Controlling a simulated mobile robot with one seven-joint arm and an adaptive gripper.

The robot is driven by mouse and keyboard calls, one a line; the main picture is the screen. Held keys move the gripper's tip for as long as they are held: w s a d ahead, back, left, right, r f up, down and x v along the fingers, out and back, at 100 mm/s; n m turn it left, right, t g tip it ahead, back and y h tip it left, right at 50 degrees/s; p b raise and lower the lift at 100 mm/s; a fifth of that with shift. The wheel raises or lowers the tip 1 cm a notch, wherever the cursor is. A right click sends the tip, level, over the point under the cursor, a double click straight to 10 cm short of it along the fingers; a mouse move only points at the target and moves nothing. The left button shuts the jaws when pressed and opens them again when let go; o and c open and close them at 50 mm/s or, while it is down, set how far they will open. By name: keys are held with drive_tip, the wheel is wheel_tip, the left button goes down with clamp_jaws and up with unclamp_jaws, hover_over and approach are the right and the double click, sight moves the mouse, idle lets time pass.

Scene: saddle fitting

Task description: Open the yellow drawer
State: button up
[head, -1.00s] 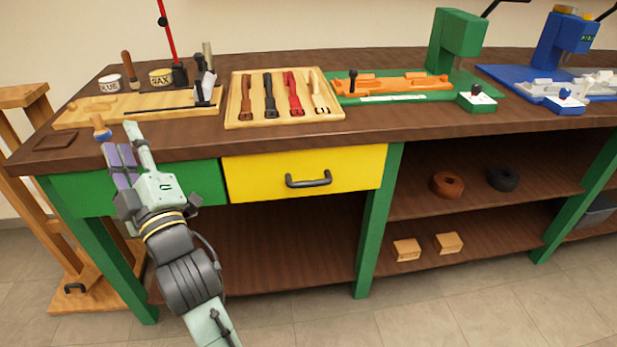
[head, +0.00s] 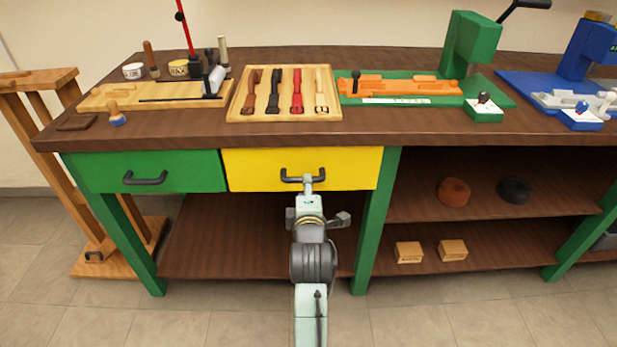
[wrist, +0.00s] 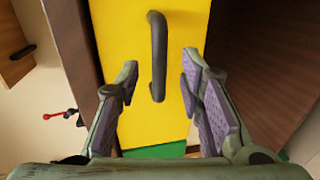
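The yellow drawer (head: 345,168) is closed, flush under the bench top, right of the green drawer. Its dark bar handle (head: 303,176) is on the middle of its front. My gripper (head: 308,184) is in front of the handle in the head view and hides part of it. In the wrist view the yellow drawer front (wrist: 135,75) fills the middle and its handle (wrist: 157,55) stands upright there. My gripper (wrist: 158,98) is open, with its two fingers on either side of the handle's lower end.
The green drawer (head: 150,171) is shut on the left. A green bench leg (head: 376,220) stands right of the yellow drawer. Open shelves (head: 485,214) hold brown and black rolls and two small blocks. The strap tray (head: 285,115) lies on the bench above.

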drive_tip(key=x, duration=0.5)
drive_tip(key=shift+w+f+p, duration=0.1)
drive_tip(key=shift+w+p, duration=0.25)
drive_tip(key=shift+c, duration=0.4)
clamp_jaws()
